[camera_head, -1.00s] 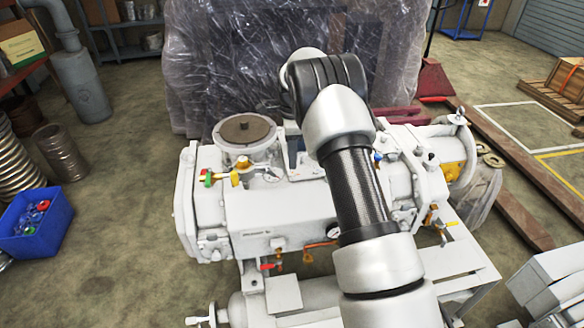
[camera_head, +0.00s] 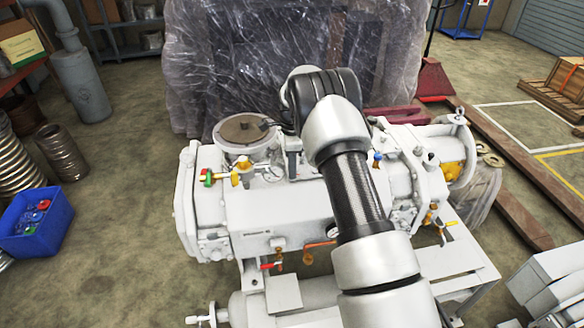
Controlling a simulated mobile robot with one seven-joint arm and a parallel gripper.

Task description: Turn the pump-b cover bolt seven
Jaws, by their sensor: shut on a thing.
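The white vacuum pump (camera_head: 280,212) stands on a frame in the middle of the head view, with a round brown-topped flange (camera_head: 244,130) at its upper left. My arm reaches up from the bottom right over the pump, and its wrist (camera_head: 325,100) bends away behind the flange's right side. I cannot pick out the pump-b cover bolt; my arm covers part of the pump.
A plastic-wrapped crate (camera_head: 215,70) stands close behind the pump. Brass valves with red and green handles (camera_head: 220,177) stick out on top. A blue bin (camera_head: 38,235) stands on the floor at left. A pallet jack's red forks (camera_head: 435,82) and wooden beams lie at right.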

